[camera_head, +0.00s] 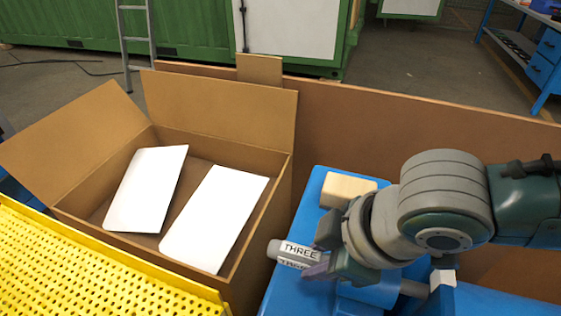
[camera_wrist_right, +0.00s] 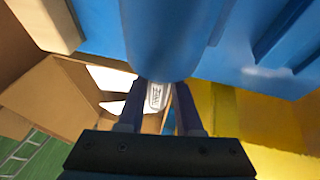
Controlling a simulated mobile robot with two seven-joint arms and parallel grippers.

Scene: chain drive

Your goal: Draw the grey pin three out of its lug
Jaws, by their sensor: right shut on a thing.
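The grey pin three (camera_head: 283,252) shows in the head view with a white label reading THREE and its rounded grey end pointing left. My right gripper (camera_head: 321,251) is shut on it, with a finger on either side. The pin's label also shows in the right wrist view (camera_wrist_right: 156,96), between the two dark fingers. A blue rounded part (camera_wrist_right: 160,40) stands right beyond the fingers there; it may be the lug. The gripper hides the pin's other end, so I cannot tell how far it sits in the lug. My left gripper is not in view.
The blue machine body (camera_head: 310,195) lies under my right gripper, with a pale wooden block (camera_head: 347,188) on it. An open cardboard box (camera_head: 240,118) with two white sheets stands left. A yellow perforated surface (camera_head: 95,265) is front left. A brown panel (camera_head: 400,115) runs behind.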

